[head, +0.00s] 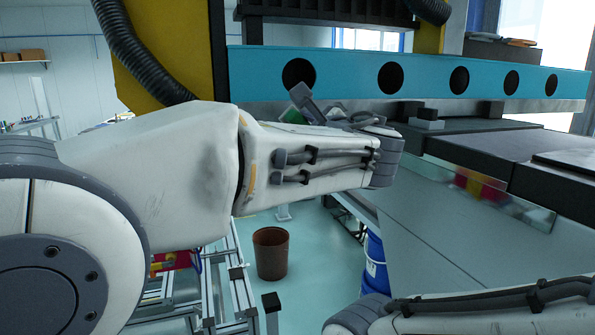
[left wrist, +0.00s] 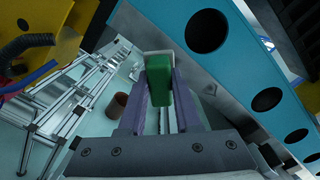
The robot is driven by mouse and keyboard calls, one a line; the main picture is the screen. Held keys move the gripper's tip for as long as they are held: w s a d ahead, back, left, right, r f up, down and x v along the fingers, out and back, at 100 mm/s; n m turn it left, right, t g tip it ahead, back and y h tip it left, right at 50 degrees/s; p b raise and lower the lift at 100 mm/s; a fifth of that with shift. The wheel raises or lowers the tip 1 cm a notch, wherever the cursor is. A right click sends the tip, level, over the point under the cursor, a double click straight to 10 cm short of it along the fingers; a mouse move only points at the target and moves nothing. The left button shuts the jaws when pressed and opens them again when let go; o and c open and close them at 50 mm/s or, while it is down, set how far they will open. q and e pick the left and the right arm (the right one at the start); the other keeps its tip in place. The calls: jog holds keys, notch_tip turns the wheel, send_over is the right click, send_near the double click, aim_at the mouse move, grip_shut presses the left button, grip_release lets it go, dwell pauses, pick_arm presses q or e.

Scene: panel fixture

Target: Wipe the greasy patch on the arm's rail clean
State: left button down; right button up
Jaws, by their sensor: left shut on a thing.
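My left gripper (head: 303,104) is just below the near end of the teal rail (head: 430,76), mostly hidden behind my own forearm in the head view. In the left wrist view, its two fingers are shut on a green block (left wrist: 160,82) with a pale far end, perhaps a wiping pad. A sliver of green shows in the head view (head: 289,114). The rail (left wrist: 245,75) runs slantwise to the right of the fingers, and the block looks apart from it. I cannot make out a greasy patch in either view. My right gripper is out of view.
A yellow column (head: 170,45) with a black hose stands behind my left arm. Dark machine tables (head: 470,145) lie to the right, under the rail. A brown bin (head: 270,253), a blue drum (head: 375,262) and metal framing (left wrist: 75,95) stand below.

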pick_arm(q)
jog(key=shift+r, duration=0.4)
jog(key=shift+w+a+r, duration=0.1)
jog(key=shift+w, duration=0.05)
jog(key=p+x, duration=0.1)
jog(key=x, duration=0.3)
jog(key=shift+p, duration=0.4)
jog(key=shift+w+a, duration=0.15)
jog(key=shift+w, duration=0.55)
jog(key=shift+p+x, duration=0.35)
jog(key=shift+x, duration=0.65)
